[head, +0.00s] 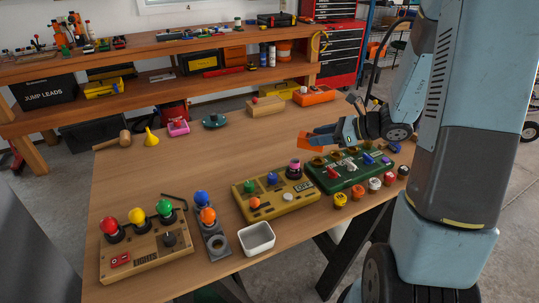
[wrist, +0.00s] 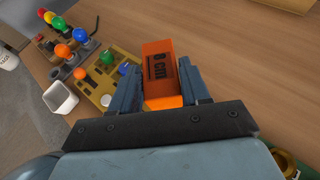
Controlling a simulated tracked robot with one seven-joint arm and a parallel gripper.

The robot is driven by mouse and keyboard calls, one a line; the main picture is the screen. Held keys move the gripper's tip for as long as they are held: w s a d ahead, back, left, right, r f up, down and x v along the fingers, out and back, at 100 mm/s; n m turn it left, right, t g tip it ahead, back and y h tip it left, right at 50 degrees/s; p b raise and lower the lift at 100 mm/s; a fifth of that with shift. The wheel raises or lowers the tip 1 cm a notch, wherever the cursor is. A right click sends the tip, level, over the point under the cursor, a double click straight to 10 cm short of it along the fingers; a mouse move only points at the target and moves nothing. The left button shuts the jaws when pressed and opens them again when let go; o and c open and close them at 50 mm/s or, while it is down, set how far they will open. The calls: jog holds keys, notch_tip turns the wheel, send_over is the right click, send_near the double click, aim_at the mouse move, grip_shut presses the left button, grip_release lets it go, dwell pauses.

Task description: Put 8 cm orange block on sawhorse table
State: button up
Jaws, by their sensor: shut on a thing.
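The orange block (wrist: 160,68), with dark print on its face, is between the two fingers of my gripper (wrist: 157,88) in the wrist view. My gripper is shut on it. In the head view the orange block (head: 305,143) shows at the tip of my gripper (head: 318,138), over the wooden table (head: 140,185) with dark angled legs. The block seems held above the tabletop; the gap under it cannot be judged exactly.
A yellow panel (head: 262,212) and a green panel (head: 325,180) with knobs lie near the block. A panel with coloured bulbs (head: 150,258), a white bin (head: 257,240) and several round knobs line the front. Bare wood lies left of the gripper. A workbench (head: 160,50) stands behind.

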jog(key=w+a+f, duration=0.2)
jog(key=a+f, duration=0.1)
jog(key=w+a+f, duration=0.6)
jog(key=a, duration=0.1)
jog(key=shift+w+f, duration=0.1)
jog(key=shift+w+a+f, duration=0.1)
jog(key=shift+a+f, duration=0.1)
jog(key=shift+f, duration=1.6)
jog(key=shift+f, duration=0.25)
